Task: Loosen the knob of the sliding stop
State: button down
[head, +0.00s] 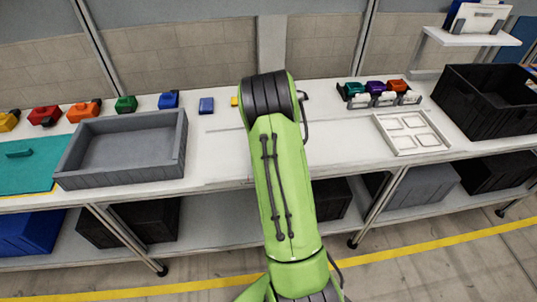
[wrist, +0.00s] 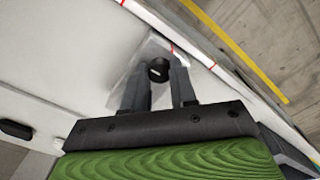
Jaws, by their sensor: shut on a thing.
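The black round knob (wrist: 158,70) shows in the wrist view on a pale, shiny plate of the sliding stop (wrist: 121,82). The plate lies on the white bench top. My gripper (wrist: 160,78) is shut on the knob, with one dark finger on each side of it. The lower part of the knob and its contact with the plate are partly hidden. In the head view my green arm covers the gripper, the knob and the stop.
On the bench, a grey tray (head: 78,178) stands left of my arm, with several coloured blocks behind it. A blue block (head: 206,105) lies near the arm. To the right are a white frame (head: 384,133) with square openings and a black crate (head: 459,113).

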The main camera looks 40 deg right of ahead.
jog(key=c, duration=0.9)
grip_release()
jog(key=shift+r, duration=0.1)
notch_tip(320, 180, up, 16)
jog(key=p, duration=0.3)
jog(key=shift+a, duration=0.1)
jog(key=s+a+r+m+t, duration=0.1)
jog(key=s+a+r, duration=0.1)
jog(key=a+r, duration=0.4)
jog(key=s+a+r+t, duration=0.2)
jog(key=s+a+r, duration=0.1)
jog(key=a, duration=0.6)
jog(key=s+a+t, duration=0.1)
jog(key=s+a, duration=0.4)
jog(key=s, duration=0.2)
jog(key=s+a+f+m+t, duration=0.1)
jog(key=s+a, duration=0.5)
jog(key=s, duration=0.2)
jog(key=shift+s+t, duration=0.3)
